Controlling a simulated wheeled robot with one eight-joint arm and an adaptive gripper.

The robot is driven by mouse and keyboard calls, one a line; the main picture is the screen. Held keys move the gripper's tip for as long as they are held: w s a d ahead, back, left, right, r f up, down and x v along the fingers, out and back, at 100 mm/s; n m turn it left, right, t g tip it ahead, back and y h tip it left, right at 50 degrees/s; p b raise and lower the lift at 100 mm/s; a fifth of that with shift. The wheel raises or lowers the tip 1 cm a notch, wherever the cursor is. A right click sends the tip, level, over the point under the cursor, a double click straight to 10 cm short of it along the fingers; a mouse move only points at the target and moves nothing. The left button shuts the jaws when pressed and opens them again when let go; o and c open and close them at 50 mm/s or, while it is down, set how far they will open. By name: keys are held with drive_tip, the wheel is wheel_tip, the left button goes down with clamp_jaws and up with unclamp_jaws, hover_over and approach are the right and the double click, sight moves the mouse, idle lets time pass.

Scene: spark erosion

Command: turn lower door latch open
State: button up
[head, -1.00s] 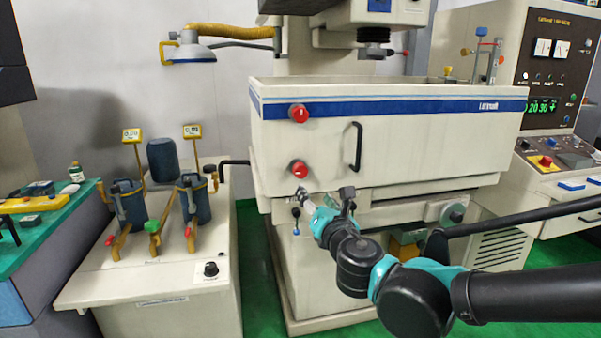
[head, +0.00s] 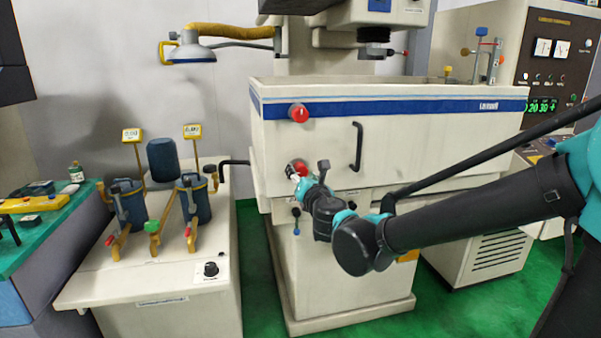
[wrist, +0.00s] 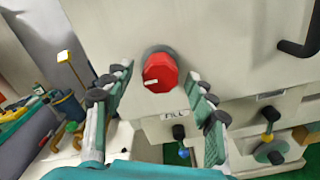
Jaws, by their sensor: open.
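The lower door latch (wrist: 160,73) is a red round knob with a white mark, on the front of the cream machine tank. In the wrist view it sits ahead of and between the open fingers of my gripper (wrist: 158,108), with nothing held. In the head view my gripper (head: 297,177) is at the latch and partly covers it, so contact cannot be told there. The upper red latch (head: 299,114) is above it on the same door (head: 400,135).
A black door handle (head: 357,147) stands to the right of the latches. Below the tank are small levers, one with a blue tip (head: 296,231). A side bench (head: 150,290) with blue canisters is at the left. Green floor is clear in front of the machine.

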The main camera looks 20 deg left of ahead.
drive_tip(key=shift+x, duration=1.2)
drive_tip(key=shift+c, duration=0.2)
drive_tip(key=c, duration=1.1)
